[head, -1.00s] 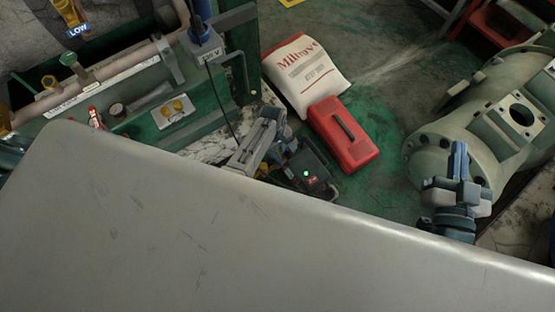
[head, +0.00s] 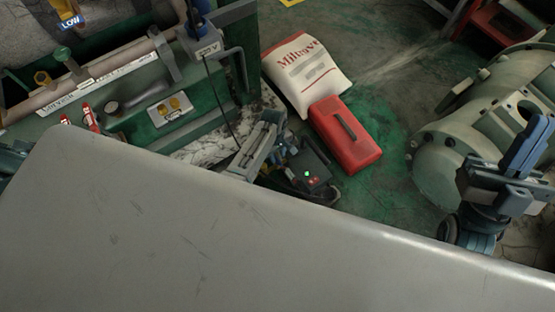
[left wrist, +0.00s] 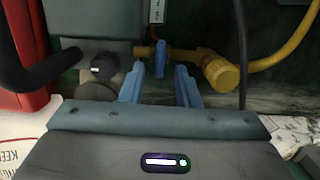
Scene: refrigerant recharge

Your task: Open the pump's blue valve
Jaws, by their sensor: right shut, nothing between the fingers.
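The blue valve (left wrist: 160,58) is a small upright lever on brass piping in the left wrist view. The piping runs from the pump (left wrist: 90,25) to a brass fitting (left wrist: 220,74). My left gripper (left wrist: 160,80) is open, its two blue fingers pointing toward the piping, one to each side of the valve. A gap shows on both sides of the lever. In the head view the valve and left fingertips cannot be made out; the grey edge covers that area. My right gripper (head: 530,130) is shut and empty at the right, before the big tank.
A red case (head: 345,135) and a white bag (head: 307,75) lie on the floor. A grey panel (head: 200,230) fills the lower head view. A green machine frame (head: 125,95) stands left, a pale green tank (head: 460,150) right. A yellow hose (left wrist: 292,48) curves from the brass fitting.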

